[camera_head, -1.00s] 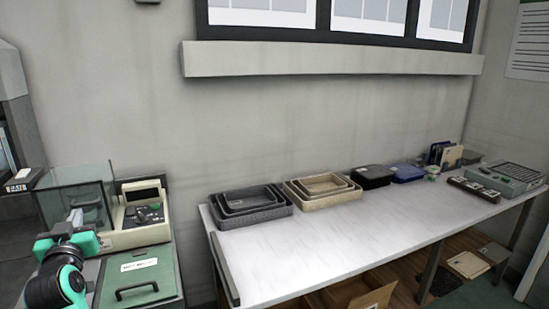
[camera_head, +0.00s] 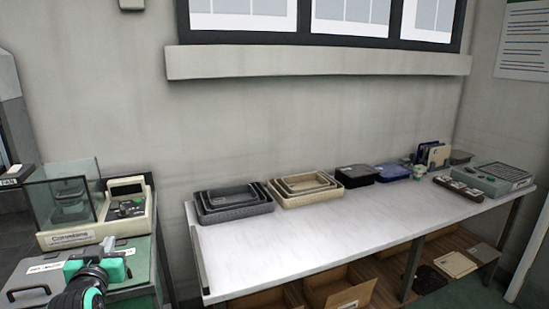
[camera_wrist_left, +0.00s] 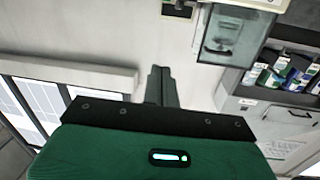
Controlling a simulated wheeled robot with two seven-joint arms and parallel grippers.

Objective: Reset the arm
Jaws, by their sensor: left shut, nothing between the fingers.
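My left gripper (camera_head: 108,244) is at the lower left of the head view, in front of the balance with the glass case (camera_head: 62,195). Its arm comes up from the bottom edge, with green and black parts. In the left wrist view the two dark fingers (camera_wrist_left: 160,86) are together with nothing between them, against the pale wall. My right gripper is not in view.
A white table (camera_head: 270,245) along the wall bears nested grey trays (camera_head: 235,203), nested beige trays (camera_head: 305,188), a black box (camera_head: 356,176) and a blue box (camera_head: 392,172). A grey-green device (camera_head: 495,180) sits at its right end. The table's front is clear.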

